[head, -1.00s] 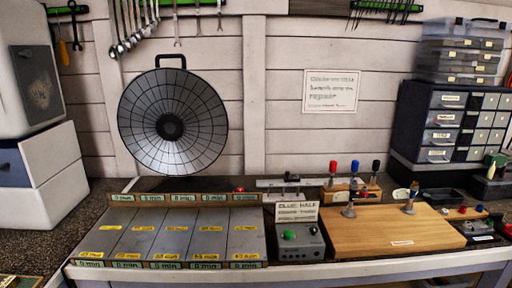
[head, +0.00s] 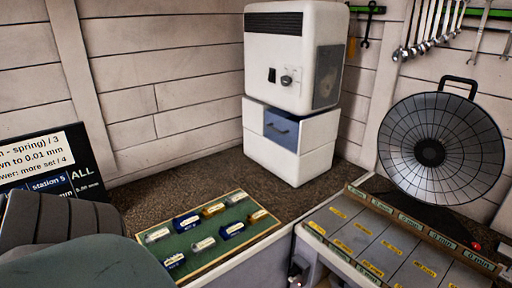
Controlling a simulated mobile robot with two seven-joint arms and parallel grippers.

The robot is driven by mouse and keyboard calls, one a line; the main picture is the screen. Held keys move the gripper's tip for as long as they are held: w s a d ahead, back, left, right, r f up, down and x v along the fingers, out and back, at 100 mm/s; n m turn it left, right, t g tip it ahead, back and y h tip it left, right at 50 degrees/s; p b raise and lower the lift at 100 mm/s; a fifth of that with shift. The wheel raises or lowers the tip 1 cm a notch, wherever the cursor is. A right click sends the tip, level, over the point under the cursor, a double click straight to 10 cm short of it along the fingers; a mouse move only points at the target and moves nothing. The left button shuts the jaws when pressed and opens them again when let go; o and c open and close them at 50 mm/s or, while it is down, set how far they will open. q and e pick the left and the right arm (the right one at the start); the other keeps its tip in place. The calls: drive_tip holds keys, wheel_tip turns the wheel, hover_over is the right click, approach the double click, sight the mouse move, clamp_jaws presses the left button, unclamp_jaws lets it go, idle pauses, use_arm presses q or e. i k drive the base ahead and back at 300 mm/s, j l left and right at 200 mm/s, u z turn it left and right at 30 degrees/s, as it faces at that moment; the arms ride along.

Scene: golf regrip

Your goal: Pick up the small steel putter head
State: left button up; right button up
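A green board (head: 207,267) with a wooden edge lies on the dark bench at lower middle. Several small labelled pieces rest on it. Some look silver-grey, such as the piece at its left corner (head: 157,235), the middle piece (head: 203,244) and the far piece (head: 237,198). Others are dark blue, such as one piece (head: 186,221), or brass-coloured, such as another piece (head: 213,209). They are too small for me to tell which is the small steel putter head. Neither gripper can be made out in this view.
A white cabinet machine (head: 292,60) stands in the back corner. Grey bays (head: 375,240) with yellow labels and a round dark dish (head: 430,150) are at right. A black sign (head: 50,180) stands at left. Large grey shapes fill the lower left. Bare bench lies behind the board.

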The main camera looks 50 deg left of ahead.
sight(197, 249)
drive_tip(key=u, duration=2.1)
